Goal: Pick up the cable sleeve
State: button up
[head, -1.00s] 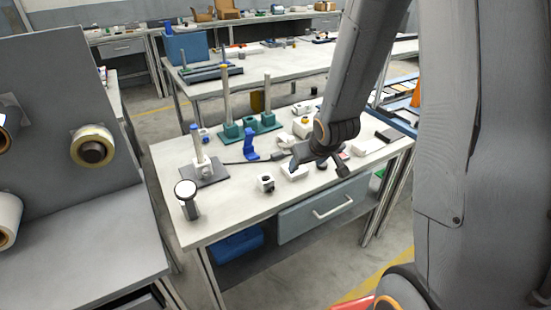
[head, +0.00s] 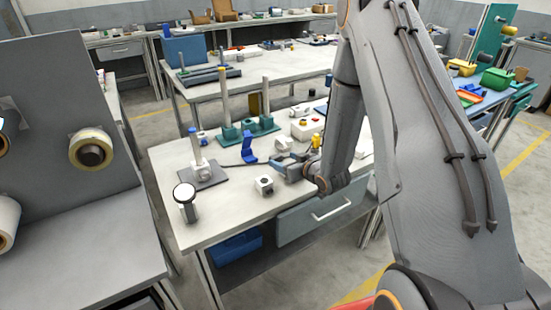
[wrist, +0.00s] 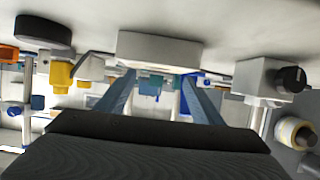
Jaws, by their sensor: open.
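I cannot tell for sure which thing is the cable sleeve. A plain white block (wrist: 160,48) lies just ahead of my gripper (wrist: 160,78) in the wrist view, in line with the gap between the fingers. My gripper is open, with nothing between its fingers. In the head view my gripper (head: 284,167) is low over the front middle of the workbench, and it hides the block there. A white cube with a black knob (wrist: 272,78) stands to one side in the wrist view; the cube (head: 264,185) also shows in the head view.
A blue stand (head: 249,150) and a dark cable (head: 232,166) lie beyond my gripper. A dark round piece (wrist: 43,30) is beside the block. The front left bench is mostly clear.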

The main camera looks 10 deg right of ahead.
aim_at(276, 156)
jog(key=x, duration=0.1)
jog(key=p+x, duration=0.1)
jog(key=x, duration=0.1)
jog(key=shift+w+a+r+p, duration=0.15)
jog(key=shift+w+a+p, duration=0.05)
jog(key=shift+w+p, duration=0.1)
jog(key=shift+w+a+f, duration=0.1)
jog(key=shift+w+f, duration=0.15)
jog(key=shift+w, duration=0.2)
jog(key=c, duration=1.2)
jog(key=shift+o, duration=0.2)
